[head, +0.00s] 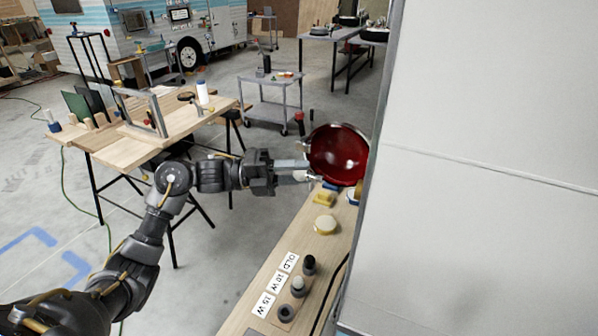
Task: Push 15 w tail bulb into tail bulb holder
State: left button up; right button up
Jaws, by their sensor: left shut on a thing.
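My left gripper (307,171) reaches in from the left with its fingers at the left edge of a round red tail-lamp bowl (338,154) with a bright rim. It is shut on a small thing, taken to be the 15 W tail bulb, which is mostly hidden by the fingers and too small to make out. The bulb holder cannot be told apart inside the bowl. I cannot tell whether bulb and holder touch. The cup (286,313) beside the "15 W" label (264,305) looks empty. My right gripper is not in view.
A narrow wooden shelf (253,326) runs along the white camper wall (480,120). It bears a 10 W cup (298,287), an OLD cup (309,265), a pale round piece (325,224) and a yellow piece (323,198). A workbench (120,152) stands at the left.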

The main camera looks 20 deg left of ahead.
aim_at(305, 179)
pick_arm(q)
jog(key=shift+d+f, duration=0.1)
jog(key=shift+f, duration=0.05)
jog(key=shift+d, duration=0.3)
jog(key=d, duration=0.3)
jog(key=shift+s+d, duration=0.1)
jog(key=shift+d, duration=1.15)
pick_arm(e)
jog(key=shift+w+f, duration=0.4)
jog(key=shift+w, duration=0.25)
pick_arm(q)
jog(key=shift+b, duration=0.5)
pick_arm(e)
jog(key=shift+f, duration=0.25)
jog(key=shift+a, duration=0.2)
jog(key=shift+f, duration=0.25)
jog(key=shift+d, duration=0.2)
pick_arm(q)
jog(key=shift+b, duration=0.45)
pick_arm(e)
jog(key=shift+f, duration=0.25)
